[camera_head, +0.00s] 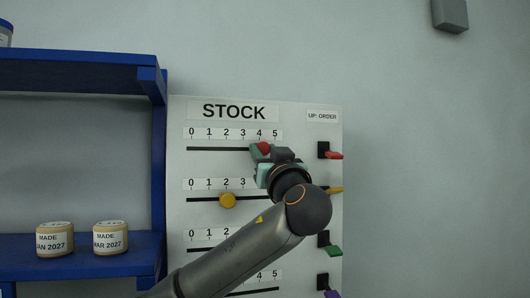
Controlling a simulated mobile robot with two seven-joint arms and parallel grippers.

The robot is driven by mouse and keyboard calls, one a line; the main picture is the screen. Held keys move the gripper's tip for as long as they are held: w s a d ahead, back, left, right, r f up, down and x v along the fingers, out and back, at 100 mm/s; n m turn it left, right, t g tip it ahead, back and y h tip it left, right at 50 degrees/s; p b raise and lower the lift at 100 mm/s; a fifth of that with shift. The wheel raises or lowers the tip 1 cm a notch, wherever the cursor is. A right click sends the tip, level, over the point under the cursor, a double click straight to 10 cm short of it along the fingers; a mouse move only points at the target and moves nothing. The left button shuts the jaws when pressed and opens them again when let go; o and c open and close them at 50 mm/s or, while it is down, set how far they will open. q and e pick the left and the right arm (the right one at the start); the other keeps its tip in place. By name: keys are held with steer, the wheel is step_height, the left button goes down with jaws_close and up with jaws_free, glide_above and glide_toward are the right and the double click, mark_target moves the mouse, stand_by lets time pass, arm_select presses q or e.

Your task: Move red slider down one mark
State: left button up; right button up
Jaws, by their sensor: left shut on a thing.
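The red slider (264,147) sits on the top row of the white STOCK board (325,180), at about the 4 mark of its 0 to 5 scale. My left gripper (262,153) is at the red slider and shut on it, with the slider's round knob showing between the fingers. My left arm comes up from the bottom of the view and covers part of the second, third and fourth rows. My right gripper is not in view.
A yellow slider (227,200) sits at about 2 on the second row. Red (334,155), yellow, green (333,250) and purple levers line the board's right side.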

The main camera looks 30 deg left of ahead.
arm_select(q)
jaws_close()
stand_by(0.7)
steer(key=shift+s+f+b, duration=0.1)
steer(key=shift+f+b, duration=0.05)
steer(key=shift+b, duration=0.45)
steer(key=s+a+b, duration=0.1)
steer(key=s+b, duration=0.1)
steer(key=b, duration=0.2)
steer(key=shift+a, duration=0.3)
steer(key=shift+s+a, duration=0.3)
steer(key=shift+a, duration=0.05)
steer(key=shift+r, duration=0.2)
